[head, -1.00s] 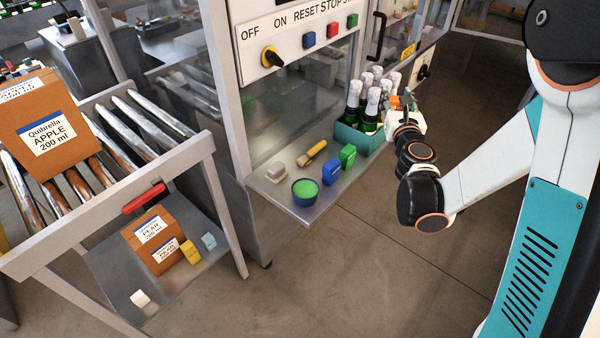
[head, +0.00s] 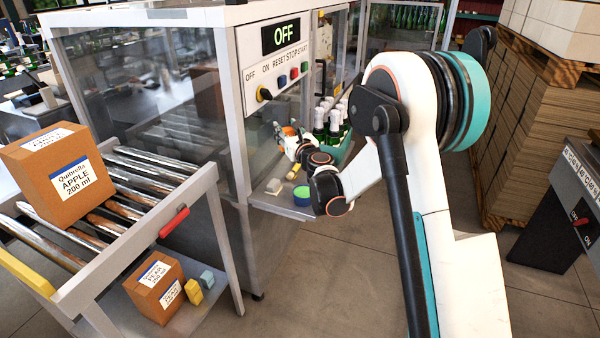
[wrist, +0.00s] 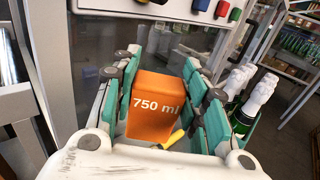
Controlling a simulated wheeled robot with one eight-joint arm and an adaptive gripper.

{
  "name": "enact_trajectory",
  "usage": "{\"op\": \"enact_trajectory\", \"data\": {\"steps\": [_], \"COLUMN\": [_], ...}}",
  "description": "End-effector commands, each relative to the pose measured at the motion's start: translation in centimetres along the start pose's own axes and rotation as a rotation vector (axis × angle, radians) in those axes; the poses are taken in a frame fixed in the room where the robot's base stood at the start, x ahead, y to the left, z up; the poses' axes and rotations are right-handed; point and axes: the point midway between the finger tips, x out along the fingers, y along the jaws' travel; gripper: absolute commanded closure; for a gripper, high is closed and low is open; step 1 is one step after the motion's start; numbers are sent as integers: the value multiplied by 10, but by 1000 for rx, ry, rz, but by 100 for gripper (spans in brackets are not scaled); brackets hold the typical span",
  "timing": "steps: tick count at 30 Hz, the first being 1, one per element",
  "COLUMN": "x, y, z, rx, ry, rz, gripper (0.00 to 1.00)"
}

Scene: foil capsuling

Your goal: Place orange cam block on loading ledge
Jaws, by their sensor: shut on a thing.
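The orange cam block (wrist: 158,108), marked "750 ml", is between the teal fingers of my gripper (wrist: 162,64) in the wrist view. The fingers press on its left and right sides. In the head view my gripper (head: 284,136) is in front of the machine window, above the loading ledge (head: 268,199). Only a small bit of orange (head: 289,131) shows there. The metal ledge runs along the machine's front. In the wrist view the block hides most of the ledge, and I cannot tell if it touches it.
On the ledge are a whitish block (head: 274,186), a round tub with green inside (head: 302,194) and a yellow-handled tool (wrist: 176,137). Foil-topped bottles (head: 333,120) stand right of my gripper. The roller conveyor (head: 120,200) with an apple carton (head: 60,170) is at left.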

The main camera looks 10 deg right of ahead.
Motion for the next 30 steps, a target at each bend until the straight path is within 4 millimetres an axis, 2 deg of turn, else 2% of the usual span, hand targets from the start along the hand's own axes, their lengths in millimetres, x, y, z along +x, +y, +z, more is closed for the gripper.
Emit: {"op": "enact_trajectory", "data": {"steps": [6,15,19,26,30], "x": [0,0,-1,-1,-1], "y": [0,0,0,0,0], "z": [-55,-125,-143,-155,-176], "rx": [0,0,0,0,0], "ry": [0,0,0,0,0], "rz": [0,0,0,0,0], "gripper": [87,87,87,87,87]}}
